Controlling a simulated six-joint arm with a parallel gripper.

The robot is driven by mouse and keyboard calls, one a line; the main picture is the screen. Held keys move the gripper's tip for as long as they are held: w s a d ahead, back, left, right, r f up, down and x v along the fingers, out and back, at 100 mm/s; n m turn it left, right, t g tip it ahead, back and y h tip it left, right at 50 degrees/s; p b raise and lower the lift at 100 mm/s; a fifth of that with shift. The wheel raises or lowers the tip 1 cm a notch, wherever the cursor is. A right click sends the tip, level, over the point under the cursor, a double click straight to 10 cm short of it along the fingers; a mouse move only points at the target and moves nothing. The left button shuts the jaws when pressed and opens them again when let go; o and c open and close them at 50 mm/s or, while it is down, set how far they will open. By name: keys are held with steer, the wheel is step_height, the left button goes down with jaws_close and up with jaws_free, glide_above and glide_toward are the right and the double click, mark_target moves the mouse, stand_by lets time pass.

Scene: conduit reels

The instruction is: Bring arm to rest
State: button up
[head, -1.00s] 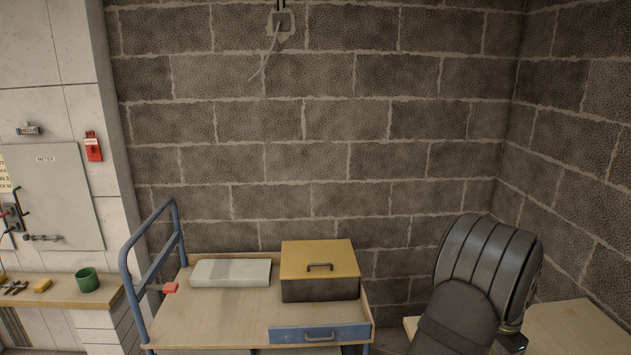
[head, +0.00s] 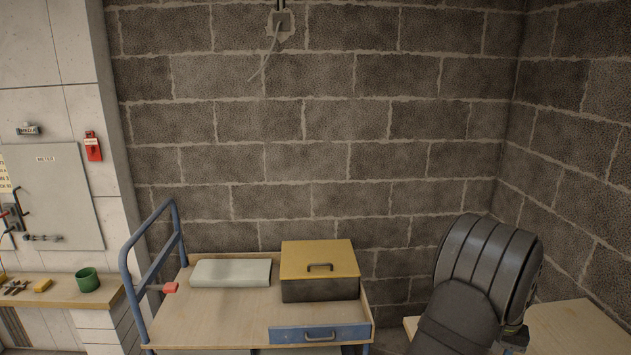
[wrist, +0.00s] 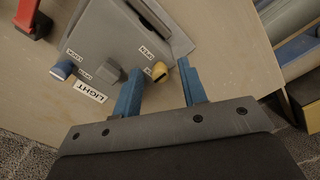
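My arm (head: 463,290) shows at the lower right of the head view, folded in front of the wall; my gripper is not visible there. In the wrist view my gripper (wrist: 158,85) has two blue fingers that stand apart with nothing between them. Beyond the fingers is a grey box (wrist: 120,50) on a light wooden surface (wrist: 235,60). It carries a blue knob (wrist: 63,69), a yellow knob (wrist: 158,71) and a label reading LIGHT (wrist: 90,91). I cannot tell whether the fingers touch the box.
A red object (wrist: 33,17) stands at the wrist view's upper left. In the head view, a trolley (head: 215,310) carries a yellow-lidded box (head: 320,290) and a pale flat case (head: 230,272). A green cup (head: 87,280) stands on the left bench. Another wooden top (head: 575,328) is at right.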

steer(key=n, duration=0.4)
steer(key=shift+n, duration=0.3)
steer(key=o, duration=1.3)
steer(key=shift+o, duration=0.2)
steer(key=s+r+n+t+h, duration=0.1)
steer(key=s+r, duration=0.3)
steer(key=r, duration=0.4)
steer(key=s+a+r+t+h, duration=0.1)
steer(key=s+r+h, duration=0.1)
steer(key=s+r, duration=0.4)
steer(key=s+r+n+h, duration=0.1)
steer(key=s+r, duration=0.2)
steer(key=r, duration=0.6)
steer(key=x, duration=0.9)
steer(key=shift+f, duration=0.4)
steer(key=shift+d, duration=0.1)
steer(key=v, duration=1)
